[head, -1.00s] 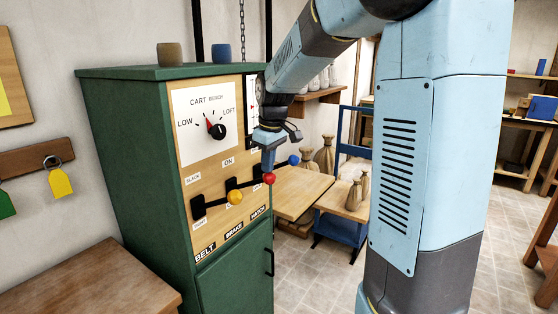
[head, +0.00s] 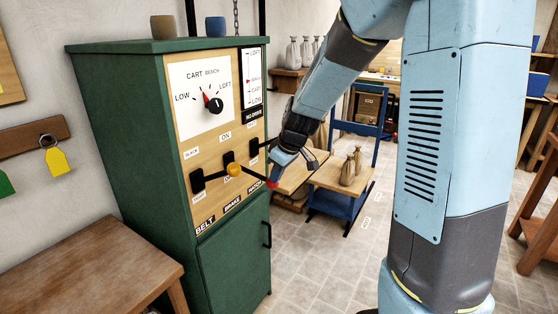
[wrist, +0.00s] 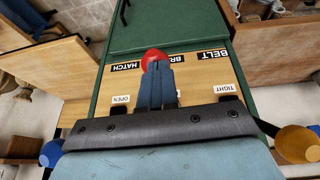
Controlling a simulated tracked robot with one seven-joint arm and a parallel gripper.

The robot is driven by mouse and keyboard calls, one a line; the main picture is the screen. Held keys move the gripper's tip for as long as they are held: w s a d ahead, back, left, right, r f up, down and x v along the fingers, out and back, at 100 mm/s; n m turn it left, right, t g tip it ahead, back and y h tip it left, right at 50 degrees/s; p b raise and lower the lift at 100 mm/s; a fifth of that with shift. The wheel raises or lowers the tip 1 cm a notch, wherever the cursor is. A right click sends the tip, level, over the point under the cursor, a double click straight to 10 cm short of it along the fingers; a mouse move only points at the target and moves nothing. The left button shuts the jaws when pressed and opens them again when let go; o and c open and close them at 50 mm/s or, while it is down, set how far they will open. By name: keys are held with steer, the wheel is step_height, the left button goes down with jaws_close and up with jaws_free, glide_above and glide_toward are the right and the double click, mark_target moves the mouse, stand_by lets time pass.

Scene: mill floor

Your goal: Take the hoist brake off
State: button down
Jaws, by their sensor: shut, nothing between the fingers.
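The brake lever on the green control cabinet (head: 120,130) has a black arm ending in a red knob (head: 272,183). The arm slopes down from its slot, below the "ON" label. My gripper (head: 277,174) is shut and empty, its fingertips at the red knob from above. In the wrist view, the closed fingers (wrist: 157,84) overlap the red knob (wrist: 153,57), near the partly covered "BRAKE" label. Whether they still touch cannot be told. The lever's lower label is mostly hidden.
The belt lever's yellow knob (head: 234,170) is just left of the brake lever. The hatch lever's blue knob (wrist: 51,153) shows in the wrist view. A blue-framed cart (head: 349,205) with sacks stands behind my arm. A wooden table (head: 90,265) is at front left.

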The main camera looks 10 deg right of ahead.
step_height(320, 180, down, 8)
steer(key=shift+a+f, duration=0.2)
stand_by(0.3)
steer(key=shift+w+a, duration=0.1)
stand_by(0.4)
steer(key=s+d+r, duration=0.7)
steer(key=s+d, duration=0.1)
steer(key=shift+s, duration=0.4)
stand_by(0.3)
